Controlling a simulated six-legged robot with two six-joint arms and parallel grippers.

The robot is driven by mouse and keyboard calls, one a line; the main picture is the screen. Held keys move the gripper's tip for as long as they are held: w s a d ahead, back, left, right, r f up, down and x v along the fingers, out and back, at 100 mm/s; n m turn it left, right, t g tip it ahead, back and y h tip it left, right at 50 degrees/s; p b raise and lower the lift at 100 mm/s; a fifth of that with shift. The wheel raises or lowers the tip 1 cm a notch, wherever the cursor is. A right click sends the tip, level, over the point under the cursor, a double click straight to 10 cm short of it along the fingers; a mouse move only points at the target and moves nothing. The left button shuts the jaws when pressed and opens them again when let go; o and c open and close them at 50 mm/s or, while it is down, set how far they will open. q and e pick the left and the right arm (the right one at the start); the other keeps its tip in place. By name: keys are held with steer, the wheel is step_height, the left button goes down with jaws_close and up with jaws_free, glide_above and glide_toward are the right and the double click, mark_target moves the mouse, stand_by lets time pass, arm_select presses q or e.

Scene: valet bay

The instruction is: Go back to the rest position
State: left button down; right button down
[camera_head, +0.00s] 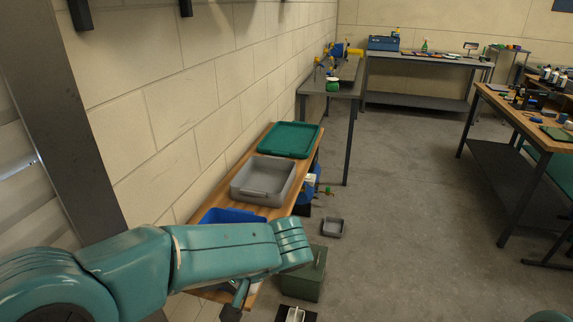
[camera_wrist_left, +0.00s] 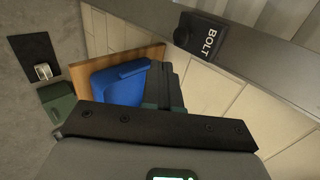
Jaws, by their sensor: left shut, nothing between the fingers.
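My left arm (camera_head: 220,250) comes in from the left and crosses over the near end of a low wooden bench. In the left wrist view, my left gripper (camera_wrist_left: 160,126) shows as a dark bar in front of a grey housing, shut, with nothing seen held. Beyond it are a blue bin (camera_wrist_left: 120,85) and the bench edge (camera_wrist_left: 82,75). My right gripper is not in view.
The bench (camera_head: 279,213) along the wall holds a blue bin (camera_head: 230,215), a grey tray (camera_head: 240,190) and a green tray (camera_head: 290,140). A green box (camera_head: 306,280) and a small grey tray (camera_head: 332,228) are on the floor. A steel post (camera_head: 60,110) stands left. The middle floor is clear.

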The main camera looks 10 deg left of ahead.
arm_select(q)
steer(key=s+d+f+n+h, duration=0.1)
steer(key=s+d+f+h, duration=0.2)
steer(key=f, duration=0.8)
steer(key=s+d+f+n+h, duration=0.1)
steer(key=s+d+f+h, duration=0.3)
steer(key=f, duration=0.8)
steer(key=s+d+f+n+h, duration=0.1)
steer(key=s+d+f+h, duration=0.2)
steer(key=f, duration=0.9)
steer(key=s+h, duration=0.3)
steer(key=s, duration=0.2)
steer(key=shift+d+f, duration=0.15)
steer(key=shift+s, duration=0.1)
